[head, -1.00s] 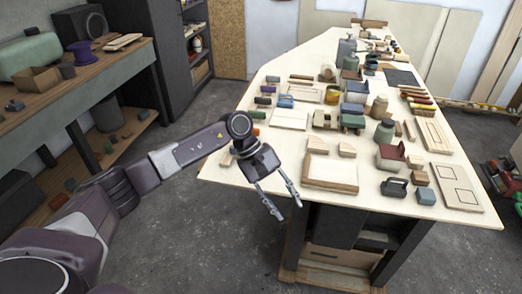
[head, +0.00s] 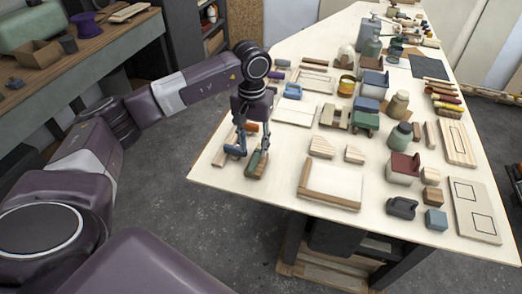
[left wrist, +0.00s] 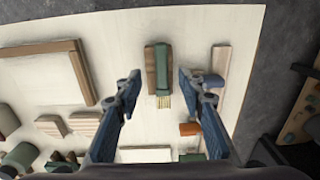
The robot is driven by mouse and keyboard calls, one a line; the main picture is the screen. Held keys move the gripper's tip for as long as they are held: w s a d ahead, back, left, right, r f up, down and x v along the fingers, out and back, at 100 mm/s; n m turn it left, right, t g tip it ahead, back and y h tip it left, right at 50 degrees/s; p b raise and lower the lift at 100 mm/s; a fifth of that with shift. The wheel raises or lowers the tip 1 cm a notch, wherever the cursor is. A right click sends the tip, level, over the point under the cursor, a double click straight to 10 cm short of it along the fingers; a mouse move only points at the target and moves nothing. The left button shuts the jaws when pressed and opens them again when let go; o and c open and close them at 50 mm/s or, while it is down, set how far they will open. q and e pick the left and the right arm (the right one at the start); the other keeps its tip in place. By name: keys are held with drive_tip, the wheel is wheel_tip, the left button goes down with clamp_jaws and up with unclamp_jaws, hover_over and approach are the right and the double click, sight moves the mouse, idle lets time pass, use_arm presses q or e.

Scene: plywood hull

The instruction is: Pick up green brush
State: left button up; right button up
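The green brush (head: 263,165) lies near the left front edge of the plywood table (head: 225,179), on or against a brown wooden block. My left gripper (head: 251,152) points down over this spot. In the left wrist view its fingers (left wrist: 160,78) are spread wide, one on each side of the brush, with gaps between. Nothing is held. My right gripper is not in view.
A wooden-edged tray (head: 330,186) and wooden blocks (head: 321,147) lie right of the gripper in the head view.

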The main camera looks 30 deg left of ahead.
sight(251, 166)
use_arm(q)
drive_tip(key=shift+s+f+p, duration=0.8)
drive_tip(key=shift+f+p, duration=0.1)
drive_tip(key=shift+f, duration=0.15)
wheel_tip(251, 166, down, 2)
drive_tip(key=shift+f+p, duration=0.2)
drive_tip(key=shift+p, duration=0.45)
drive_tip(key=shift+w+f, duration=0.1)
drive_tip(key=shift+f, duration=0.65)
drive_tip(key=c, duration=0.6)
clamp_jaws()
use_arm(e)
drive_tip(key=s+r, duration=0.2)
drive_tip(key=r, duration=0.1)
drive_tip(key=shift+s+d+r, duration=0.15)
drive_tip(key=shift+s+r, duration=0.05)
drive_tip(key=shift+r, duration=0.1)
